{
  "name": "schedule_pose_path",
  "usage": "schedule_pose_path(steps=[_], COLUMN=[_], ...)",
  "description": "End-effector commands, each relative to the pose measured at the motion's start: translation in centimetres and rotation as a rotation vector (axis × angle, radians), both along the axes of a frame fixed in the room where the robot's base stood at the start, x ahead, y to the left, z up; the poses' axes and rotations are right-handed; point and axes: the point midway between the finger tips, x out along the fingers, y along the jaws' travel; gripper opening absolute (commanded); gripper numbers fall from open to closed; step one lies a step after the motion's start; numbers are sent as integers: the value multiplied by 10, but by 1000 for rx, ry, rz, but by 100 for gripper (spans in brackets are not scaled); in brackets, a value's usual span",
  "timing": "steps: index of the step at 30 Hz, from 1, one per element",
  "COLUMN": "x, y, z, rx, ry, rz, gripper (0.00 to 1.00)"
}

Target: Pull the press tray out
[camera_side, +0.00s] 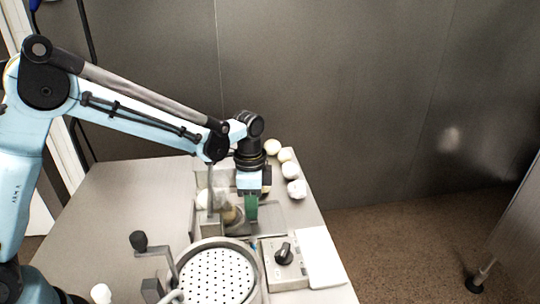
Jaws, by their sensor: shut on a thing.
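My gripper (250,212) points down at the far part of the work table, its green finger low beside a metal press (211,228). It is shut on what looks like the press tray, but the gripped part is mostly hidden behind the finger. A tan and grey rounded part (232,214) shows just left of the finger. A flat grey plate (272,218) lies to the right of the finger; I cannot tell whether it belongs to the tray.
A round perforated basket (216,276) stands at the front, with a black-knobbed lever (139,241) to its left. A control box with a black knob (284,254) and a white board (319,257) are to its right. Several pale balls (290,170) line the far right edge.

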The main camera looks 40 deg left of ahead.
Motion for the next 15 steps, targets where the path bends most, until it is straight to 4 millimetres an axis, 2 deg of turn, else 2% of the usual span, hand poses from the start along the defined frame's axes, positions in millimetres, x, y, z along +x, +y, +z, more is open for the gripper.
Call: schedule_pose_path(steps=[6, 10, 15], x=[34, 45, 50], y=[-33, -44, -49], z=[0, 0, 0], rx=[3, 3, 3], ry=[-2, -3, -4], rz=[-1, 0, 1], gripper=[0, 0, 0])
